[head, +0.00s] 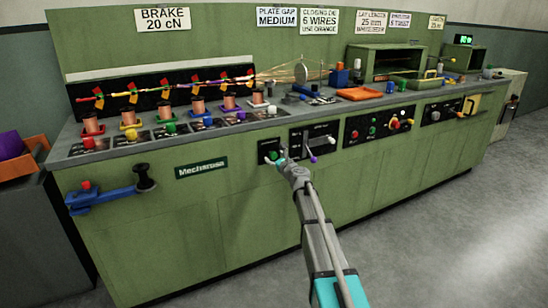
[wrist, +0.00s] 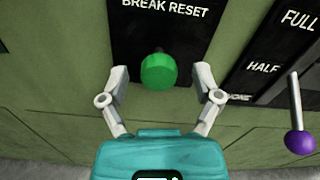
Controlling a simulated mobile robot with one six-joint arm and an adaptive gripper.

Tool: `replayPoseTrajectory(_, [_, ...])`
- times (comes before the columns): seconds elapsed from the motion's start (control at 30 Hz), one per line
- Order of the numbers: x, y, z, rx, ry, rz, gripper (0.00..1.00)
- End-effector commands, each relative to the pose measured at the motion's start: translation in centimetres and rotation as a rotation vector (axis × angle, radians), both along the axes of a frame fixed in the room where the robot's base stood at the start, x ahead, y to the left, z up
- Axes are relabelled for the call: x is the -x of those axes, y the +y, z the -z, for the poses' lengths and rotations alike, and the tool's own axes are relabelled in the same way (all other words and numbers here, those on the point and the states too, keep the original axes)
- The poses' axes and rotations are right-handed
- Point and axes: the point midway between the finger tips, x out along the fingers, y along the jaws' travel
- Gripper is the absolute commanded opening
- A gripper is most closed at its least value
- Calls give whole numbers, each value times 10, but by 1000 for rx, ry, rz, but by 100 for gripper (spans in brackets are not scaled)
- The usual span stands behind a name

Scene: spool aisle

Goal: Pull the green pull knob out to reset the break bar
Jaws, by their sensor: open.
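The green pull knob (wrist: 158,72) sits on a black panel (wrist: 165,35) labelled BREAK RESET in the wrist view. My gripper (wrist: 160,78) is open, with one finger on each side of the knob and a visible gap to it on both sides. In the head view my gripper (head: 284,159) is at the front of the green machine, at the small black panel. The knob (head: 272,156) is partly hidden there. I cannot tell a break bar apart in either view.
Right of the knob is a lever with a purple ball (wrist: 300,141), beside FULL and HALF markings. A panel of coloured knobs (head: 380,124) is farther right. A blue arm with a black post (head: 115,194) juts out at the left. The floor (head: 440,215) in front is clear.

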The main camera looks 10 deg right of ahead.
Motion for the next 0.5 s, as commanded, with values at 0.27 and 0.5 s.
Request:
replayPoseTrajectory(0.27, [-8, 4, 0, 0, 0, -1, 82])
replayPoseTrajectory(0.5, [-8, 4, 0, 0, 0, -1, 75])
